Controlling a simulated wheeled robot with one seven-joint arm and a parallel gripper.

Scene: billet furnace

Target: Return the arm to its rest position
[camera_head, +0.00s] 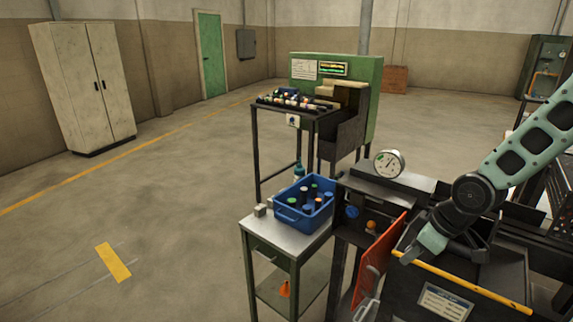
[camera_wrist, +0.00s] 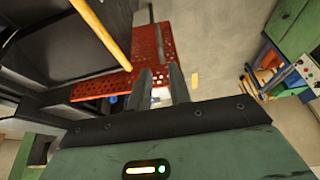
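My arm reaches in from the right in the head view, bent down over the dark machine box (camera_head: 405,290). My gripper (camera_head: 407,258) is low, by the yellow bar (camera_head: 465,284) along the box's front edge and beside the orange-red panel (camera_head: 380,258). In the wrist view, the two grey fingers of my gripper (camera_wrist: 163,88) stand apart with nothing held between them. The perforated orange-red panel (camera_wrist: 145,48) lies just beyond the fingertips, and the yellow bar (camera_wrist: 100,32) is at upper left. I cannot tell whether a finger touches the panel or bar.
A steel side table (camera_head: 262,236) holds a blue crate (camera_head: 290,216) with several capped cylinders. A round dial gauge (camera_head: 389,163) stands on the machine behind my gripper. A dark rack with a green cabinet (camera_head: 362,110) is farther back. The floor at left is clear.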

